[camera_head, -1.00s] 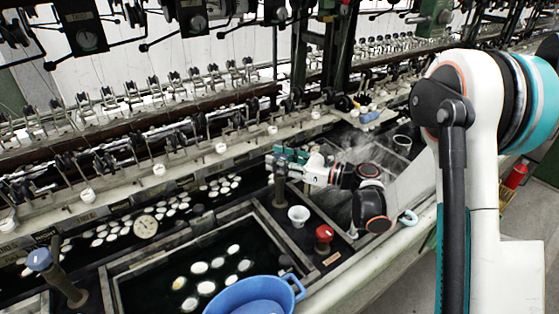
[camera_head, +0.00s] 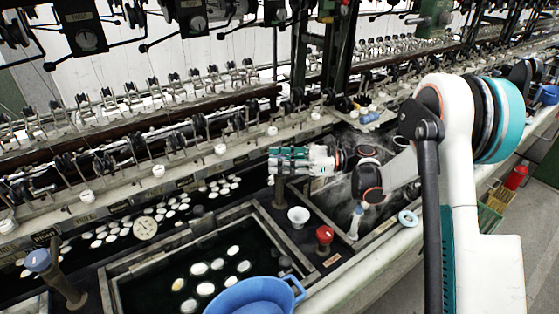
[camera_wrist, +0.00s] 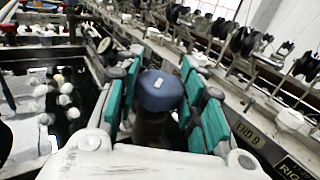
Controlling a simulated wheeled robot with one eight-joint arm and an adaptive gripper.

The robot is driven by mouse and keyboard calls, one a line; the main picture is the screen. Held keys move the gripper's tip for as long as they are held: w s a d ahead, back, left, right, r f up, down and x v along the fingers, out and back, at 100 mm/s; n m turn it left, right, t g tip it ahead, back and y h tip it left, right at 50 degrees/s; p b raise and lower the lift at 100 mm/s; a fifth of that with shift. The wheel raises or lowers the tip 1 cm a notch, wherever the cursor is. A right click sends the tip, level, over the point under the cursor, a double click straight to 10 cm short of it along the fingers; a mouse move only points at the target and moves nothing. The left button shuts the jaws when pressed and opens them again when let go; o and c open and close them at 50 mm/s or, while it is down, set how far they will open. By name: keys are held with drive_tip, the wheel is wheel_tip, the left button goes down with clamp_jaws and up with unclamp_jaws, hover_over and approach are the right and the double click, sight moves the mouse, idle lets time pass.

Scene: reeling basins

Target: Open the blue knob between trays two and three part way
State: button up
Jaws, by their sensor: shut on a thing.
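My gripper (camera_head: 274,160) is at the top of a dark upright post (camera_head: 279,193) between two basins in the head view. In the wrist view the blue knob (camera_wrist: 157,91) sits between the two teal finger pads of my gripper (camera_wrist: 160,68), which is shut on it. A small pale mark shows on the knob's top. In the head view the fingers hide this knob. A second blue knob (camera_head: 38,260) tops another post at the left.
A blue basin (camera_head: 262,296) is at the front. A basin of dark water with white cocoons (camera_head: 217,264) lies left of the post. Reeling machinery runs behind.

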drive_tip(key=o, duration=1.1)
drive_tip(key=d, duration=1.2)
drive_tip(key=shift+s, duration=0.1)
